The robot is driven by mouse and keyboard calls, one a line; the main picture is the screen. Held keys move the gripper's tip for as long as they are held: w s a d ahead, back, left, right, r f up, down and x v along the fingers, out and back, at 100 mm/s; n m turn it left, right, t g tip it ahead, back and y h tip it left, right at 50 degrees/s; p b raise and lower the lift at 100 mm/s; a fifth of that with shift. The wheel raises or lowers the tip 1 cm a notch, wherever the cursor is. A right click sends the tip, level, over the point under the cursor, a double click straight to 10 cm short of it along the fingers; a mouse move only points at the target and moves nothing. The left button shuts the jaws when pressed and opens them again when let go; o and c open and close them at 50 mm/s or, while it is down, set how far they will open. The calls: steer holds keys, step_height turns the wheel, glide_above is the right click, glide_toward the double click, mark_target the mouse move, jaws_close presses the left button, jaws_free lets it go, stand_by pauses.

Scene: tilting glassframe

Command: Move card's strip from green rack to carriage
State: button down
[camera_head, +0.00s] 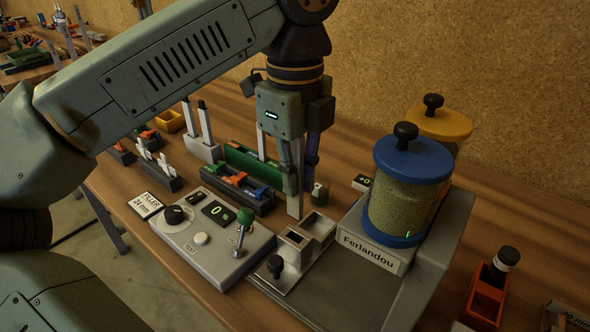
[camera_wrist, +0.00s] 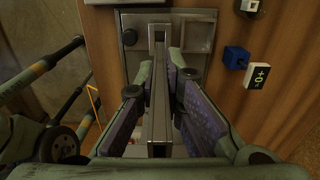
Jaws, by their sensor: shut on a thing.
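My gripper (camera_head: 298,184) is shut on a long pale strip (camera_head: 295,206) and holds it upright, its lower end just behind the metal carriage (camera_head: 293,250). In the wrist view the strip (camera_wrist: 158,110) runs between the two finger pads of my gripper (camera_wrist: 160,90), and its far end overlaps the grey carriage plate (camera_wrist: 133,62). I cannot tell whether it touches the carriage. The green rack (camera_head: 240,158) stands behind and left of the gripper, with another pale upright piece (camera_head: 262,145) at it. The card (camera_head: 146,204) reads "FILLER 24 mm" and lies left of the control box.
The control box (camera_head: 205,262) with a green-knobbed lever (camera_head: 243,222) is left of the carriage. A large blue-lidded jar (camera_head: 408,190) stands close on the right. A dark rack with coloured pieces (camera_head: 237,188) and a white rack (camera_head: 203,151) are at left. A red holder (camera_head: 484,296) is front right.

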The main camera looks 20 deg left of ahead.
mark_target(295, 215)
steer(key=shift+f+b, duration=1.05)
steer(key=shift+f, duration=0.85)
steer(key=shift+f+b, duration=3)
steer(key=shift+f, duration=0.25)
steer(key=c, duration=1.6)
jaws_free()
steer(key=shift+c, duration=0.2)
